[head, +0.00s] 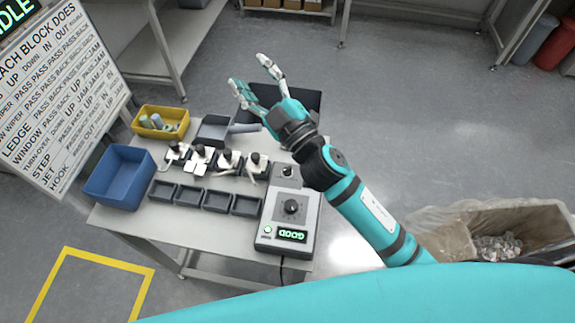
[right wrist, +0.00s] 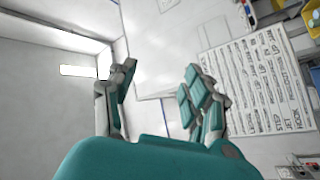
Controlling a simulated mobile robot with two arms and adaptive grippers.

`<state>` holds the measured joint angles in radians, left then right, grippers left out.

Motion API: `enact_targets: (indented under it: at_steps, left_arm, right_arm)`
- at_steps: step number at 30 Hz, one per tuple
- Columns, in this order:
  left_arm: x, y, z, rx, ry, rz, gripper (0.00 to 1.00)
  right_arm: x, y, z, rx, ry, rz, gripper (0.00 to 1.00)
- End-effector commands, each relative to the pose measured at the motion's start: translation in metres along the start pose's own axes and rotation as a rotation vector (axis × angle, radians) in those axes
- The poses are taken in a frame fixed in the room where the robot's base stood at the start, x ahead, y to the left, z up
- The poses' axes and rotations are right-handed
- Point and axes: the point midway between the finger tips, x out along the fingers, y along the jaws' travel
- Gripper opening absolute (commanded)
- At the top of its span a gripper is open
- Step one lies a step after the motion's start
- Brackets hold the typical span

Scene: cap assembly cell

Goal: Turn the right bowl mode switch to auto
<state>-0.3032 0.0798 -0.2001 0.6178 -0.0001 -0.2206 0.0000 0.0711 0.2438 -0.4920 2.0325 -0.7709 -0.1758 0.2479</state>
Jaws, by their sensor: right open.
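A small grey box with a black knob (head: 288,172) stands at the table's right side, partly behind my right forearm. In front of it is a larger grey control box (head: 291,222) with a black dial (head: 291,207) and a green lit display reading GOOD (head: 291,236). I cannot read which of these is the right bowl mode switch, nor its setting. My right gripper (head: 256,78) is open and empty, raised over the table's far side, apart from both boxes. Its spread fingers show in the right wrist view (right wrist: 160,74). My left gripper is out of view.
The table (head: 178,226) also holds a blue bin (head: 118,178), a yellow bin (head: 158,123), several small dark trays (head: 204,199) and several black-topped fixtures (head: 225,160). A large sign (head: 60,95) stands left. A bin of clear scrap (head: 497,246) is at right.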

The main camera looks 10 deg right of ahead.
Motion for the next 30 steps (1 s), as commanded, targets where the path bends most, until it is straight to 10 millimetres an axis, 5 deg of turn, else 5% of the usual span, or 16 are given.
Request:
enact_targets:
  at_steps: [1, 4, 6, 9, 11, 15, 21, 25, 30]
  left_arm:
    - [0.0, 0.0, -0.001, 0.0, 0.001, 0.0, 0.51]
    - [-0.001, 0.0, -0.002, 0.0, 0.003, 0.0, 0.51]
    - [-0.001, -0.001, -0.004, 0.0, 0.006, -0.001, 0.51]
    - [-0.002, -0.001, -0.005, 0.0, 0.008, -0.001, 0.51]
    - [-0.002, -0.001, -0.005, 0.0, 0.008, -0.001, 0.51]
    - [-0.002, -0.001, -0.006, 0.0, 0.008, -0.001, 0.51]
    - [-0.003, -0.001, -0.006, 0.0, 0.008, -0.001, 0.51]
    - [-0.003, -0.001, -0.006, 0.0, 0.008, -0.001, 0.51]
    - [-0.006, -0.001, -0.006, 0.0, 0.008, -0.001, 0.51]
  right_arm:
    - [0.015, -0.007, -0.04, -0.094, 0.178, -0.044, 0.51]
    - [0.018, -0.041, -0.106, -0.28, 0.507, -0.179, 0.51]
    - [0.008, -0.073, -0.135, -0.421, 0.711, -0.313, 0.51]
    - [-0.017, -0.12, -0.141, -0.637, 0.95, -0.557, 0.51]
    - [-0.034, -0.143, -0.126, -0.773, 1.054, -0.734, 0.51]
    - [-0.065, -0.159, -0.049, -1.092, 1.152, -1.209, 0.51]
    - [-0.08, -0.094, 0.06, -1.409, 0.955, -1.816, 0.51]
    - [-0.082, -0.053, 0.089, -1.49, 0.803, -2.024, 0.51]
    - [-0.085, -0.042, 0.102, -1.507, 0.744, -2.098, 0.51]
